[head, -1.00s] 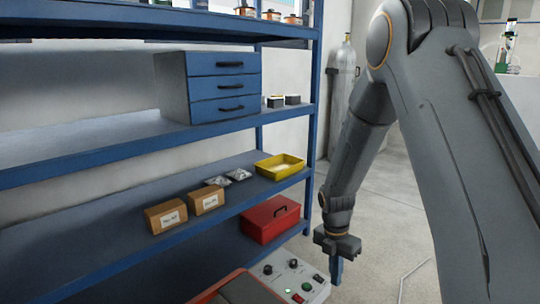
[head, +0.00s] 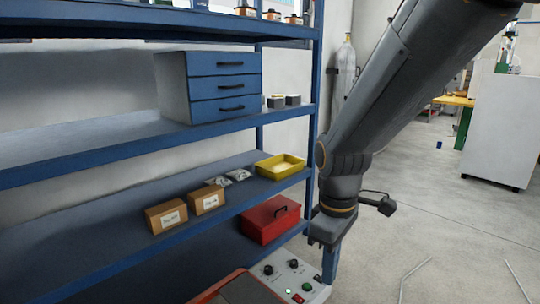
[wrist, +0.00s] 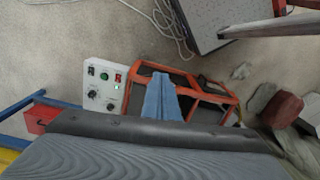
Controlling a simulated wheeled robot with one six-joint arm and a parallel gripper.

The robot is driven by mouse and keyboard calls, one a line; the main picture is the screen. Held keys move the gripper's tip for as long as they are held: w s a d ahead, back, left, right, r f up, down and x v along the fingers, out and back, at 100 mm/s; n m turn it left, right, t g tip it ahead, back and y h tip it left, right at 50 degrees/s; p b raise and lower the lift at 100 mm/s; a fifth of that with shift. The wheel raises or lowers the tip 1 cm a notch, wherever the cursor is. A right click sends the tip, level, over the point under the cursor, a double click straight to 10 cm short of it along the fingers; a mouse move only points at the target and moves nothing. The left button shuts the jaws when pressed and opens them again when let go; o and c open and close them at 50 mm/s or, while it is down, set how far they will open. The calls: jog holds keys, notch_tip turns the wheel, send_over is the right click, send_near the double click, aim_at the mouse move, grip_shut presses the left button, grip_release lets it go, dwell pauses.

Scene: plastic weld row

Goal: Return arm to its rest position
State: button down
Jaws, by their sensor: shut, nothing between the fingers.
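My gripper (head: 329,272) hangs below my arm in the head view, to the right of the blue shelf's lower end and close to the control panel. In the wrist view its blue fingers (wrist: 161,97) are together, with nothing between them. They point over an orange frame (wrist: 215,95). My arm slopes down from the upper right of the head view.
A blue shelf rack (head: 80,166) fills the left. It holds a blue drawer unit (head: 223,85), a yellow bin (head: 280,167), cardboard boxes (head: 166,217) and a red toolbox (head: 271,219). A control panel (head: 291,277) stands below. Open floor (head: 440,225) lies right.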

jog(key=s+a+r+m, duration=0.2)
jog(key=s+r+m, duration=0.2)
jog(key=s+m, duration=0.5)
jog(key=s+d+r+m+p, duration=0.1)
jog(key=d+r+p, duration=0.7)
jog(key=p, duration=0.8)
jog(key=shift+d+m, duration=0.3)
jog(key=shift+d, duration=0.2)
jog(key=shift+a+r, duration=0.1)
